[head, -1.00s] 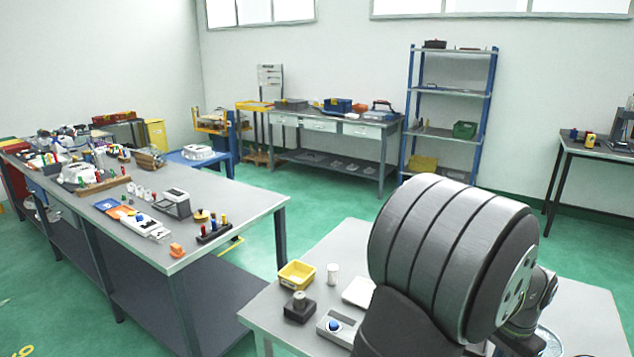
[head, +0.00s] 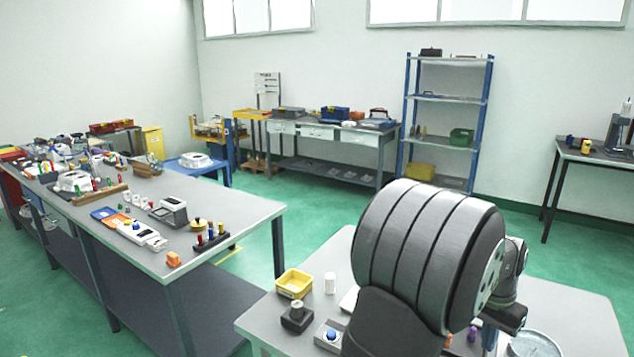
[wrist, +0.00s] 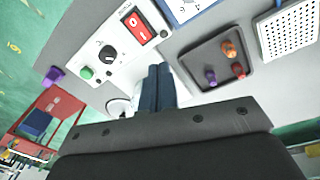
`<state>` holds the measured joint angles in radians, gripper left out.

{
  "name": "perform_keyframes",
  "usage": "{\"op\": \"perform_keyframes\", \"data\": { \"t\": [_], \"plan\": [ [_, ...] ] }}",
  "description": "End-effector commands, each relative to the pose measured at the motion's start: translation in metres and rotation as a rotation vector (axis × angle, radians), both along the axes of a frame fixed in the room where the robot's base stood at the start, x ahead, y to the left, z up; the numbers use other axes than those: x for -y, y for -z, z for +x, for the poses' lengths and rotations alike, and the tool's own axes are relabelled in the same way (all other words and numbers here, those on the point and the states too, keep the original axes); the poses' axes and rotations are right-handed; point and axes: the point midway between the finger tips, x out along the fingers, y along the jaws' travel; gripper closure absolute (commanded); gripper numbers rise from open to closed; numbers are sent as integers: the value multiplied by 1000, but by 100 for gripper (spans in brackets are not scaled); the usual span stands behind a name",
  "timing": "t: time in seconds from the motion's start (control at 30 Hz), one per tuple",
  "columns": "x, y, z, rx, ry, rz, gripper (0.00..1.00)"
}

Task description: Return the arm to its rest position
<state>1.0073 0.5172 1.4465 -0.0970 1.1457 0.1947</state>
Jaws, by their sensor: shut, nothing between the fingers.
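My gripper (wrist: 157,88) shows in the wrist view with its two dark fingers together and nothing between them. It is over a grey table (wrist: 180,55), near a white control box (wrist: 110,45) with a red rocker switch, a black knob and a green button.
In the wrist view a dark tray (wrist: 216,62) holds small orange, red and purple parts. A perforated white box (wrist: 290,28) is at the right.

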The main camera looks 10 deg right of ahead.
Motion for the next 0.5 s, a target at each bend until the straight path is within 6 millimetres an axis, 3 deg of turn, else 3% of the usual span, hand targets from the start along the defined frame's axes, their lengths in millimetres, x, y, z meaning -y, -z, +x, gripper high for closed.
{"op": "perform_keyframes", "data": {
  "t": [0.5],
  "plan": [
    [0, -20, 104, -87, -232, -138, 100]
  ]
}}
